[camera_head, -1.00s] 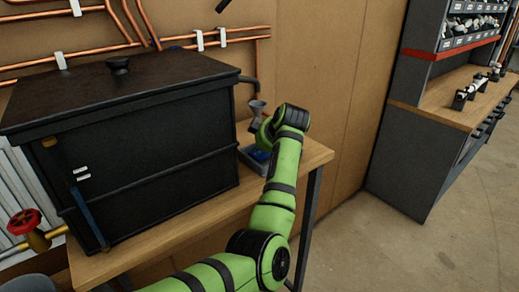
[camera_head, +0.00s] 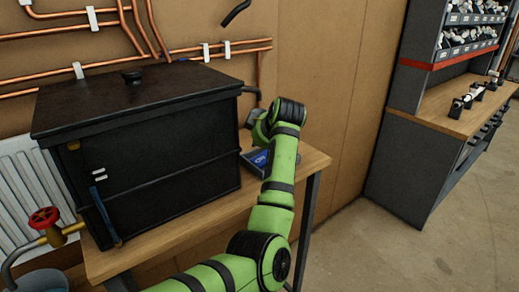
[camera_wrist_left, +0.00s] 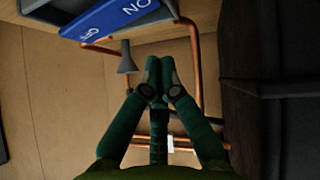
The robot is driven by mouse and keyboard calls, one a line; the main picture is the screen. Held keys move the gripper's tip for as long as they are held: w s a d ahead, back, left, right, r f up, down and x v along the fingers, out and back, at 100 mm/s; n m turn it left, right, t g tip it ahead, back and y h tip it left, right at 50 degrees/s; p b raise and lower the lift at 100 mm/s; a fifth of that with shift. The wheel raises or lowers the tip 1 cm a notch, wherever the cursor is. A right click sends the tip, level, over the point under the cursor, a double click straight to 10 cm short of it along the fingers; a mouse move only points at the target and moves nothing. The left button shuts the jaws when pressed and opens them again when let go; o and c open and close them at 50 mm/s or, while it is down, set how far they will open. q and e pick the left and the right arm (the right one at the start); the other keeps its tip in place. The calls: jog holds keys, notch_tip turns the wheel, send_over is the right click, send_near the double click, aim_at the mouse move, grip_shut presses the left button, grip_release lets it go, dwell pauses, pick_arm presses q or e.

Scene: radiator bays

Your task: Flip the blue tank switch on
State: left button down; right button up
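The blue tank switch (camera_head: 257,159) sits on the wooden bench to the right of the black tank (camera_head: 165,150), partly hidden by my green arm. White lettering shows on its blue face. In the left wrist view the blue face (camera_wrist_left: 122,14) is at the top, with ON and OFF lettering upside down. My left gripper (camera_wrist_left: 161,72) has its fingertips together, with nothing seen between them. The fingertips appear below the switch in that picture; I cannot tell whether they touch it. In the head view the fingers are hidden behind my wrist. My right gripper is not in view.
A grey funnel (camera_wrist_left: 126,58) and copper pipe (camera_wrist_left: 195,60) are close to my fingers. Copper pipes (camera_head: 60,35) run along the wall. A red valve wheel (camera_head: 43,217) and radiator (camera_head: 22,185) are at left. A shelved workbench (camera_head: 420,150) stands right; the floor between is clear.

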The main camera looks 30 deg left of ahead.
pick_arm(q)
jog(key=b+v, duration=0.2)
jog(key=v, duration=0.4)
jog(key=shift+s+d+r, duration=0.2)
jog(key=shift+s, duration=0.05)
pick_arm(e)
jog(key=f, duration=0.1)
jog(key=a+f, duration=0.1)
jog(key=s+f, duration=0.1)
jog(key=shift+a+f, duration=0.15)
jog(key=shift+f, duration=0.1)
pick_arm(q)
jog(key=shift+a, duration=0.1)
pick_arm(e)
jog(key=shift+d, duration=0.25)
